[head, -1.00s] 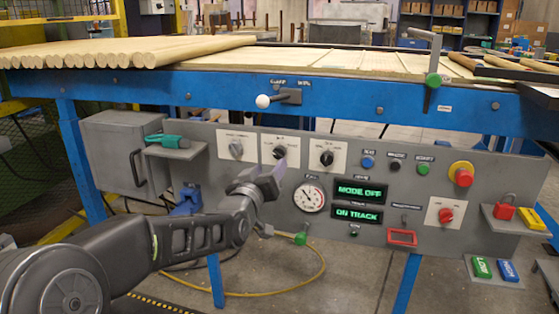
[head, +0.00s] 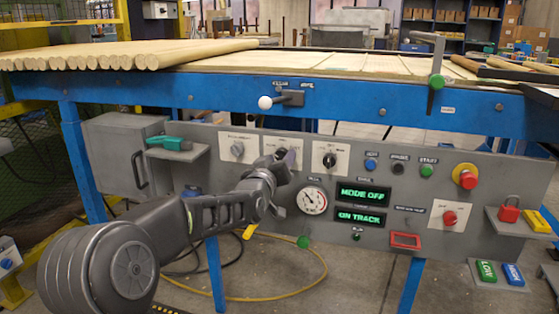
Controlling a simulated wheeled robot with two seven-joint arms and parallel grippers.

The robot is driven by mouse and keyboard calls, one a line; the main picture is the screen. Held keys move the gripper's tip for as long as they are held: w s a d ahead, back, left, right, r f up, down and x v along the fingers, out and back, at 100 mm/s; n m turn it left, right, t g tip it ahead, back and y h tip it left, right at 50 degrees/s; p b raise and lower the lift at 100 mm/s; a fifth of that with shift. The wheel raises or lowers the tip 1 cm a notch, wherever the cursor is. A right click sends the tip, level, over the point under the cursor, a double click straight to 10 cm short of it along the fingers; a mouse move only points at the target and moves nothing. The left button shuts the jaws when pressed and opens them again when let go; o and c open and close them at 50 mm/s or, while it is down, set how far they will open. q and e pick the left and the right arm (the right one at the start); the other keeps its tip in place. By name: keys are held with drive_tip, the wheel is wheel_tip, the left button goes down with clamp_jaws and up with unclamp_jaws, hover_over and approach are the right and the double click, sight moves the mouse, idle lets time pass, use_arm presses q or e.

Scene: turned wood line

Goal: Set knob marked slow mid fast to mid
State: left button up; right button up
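Three selector knobs on white plates sit in a row on the grey control panel: a grey left knob (head: 237,149), a middle one whose plate (head: 270,139) shows, and a black right knob (head: 329,160). Their printed marks are too small to read, so I cannot tell which says slow mid fast. My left gripper (head: 285,158) is in front of the middle plate and hides its knob. I cannot tell whether its fingers touch or grip that knob. My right gripper is not in view.
Right of the knobs are blue, black and green buttons (head: 427,170) and a red emergency stop (head: 466,177). Below are a gauge (head: 313,200) and displays reading MODE OFF (head: 363,194) and ON TRACK. A white-tipped lever (head: 265,103) sticks out above. A shelf (head: 178,153) juts out left.

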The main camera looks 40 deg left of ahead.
use_arm(q)
clamp_jaws()
idle(0.3)
drive_tip(key=shift+m, duration=0.5)
drive_tip(key=m, duration=0.4)
drive_tip(key=shift+m+b, duration=0.3)
drive_tip(key=m, duration=0.6)
drive_tip(key=shift+a, duration=0.15)
drive_tip(key=shift+m, duration=0.3)
drive_tip(key=shift+o, duration=0.8)
unclamp_jaws()
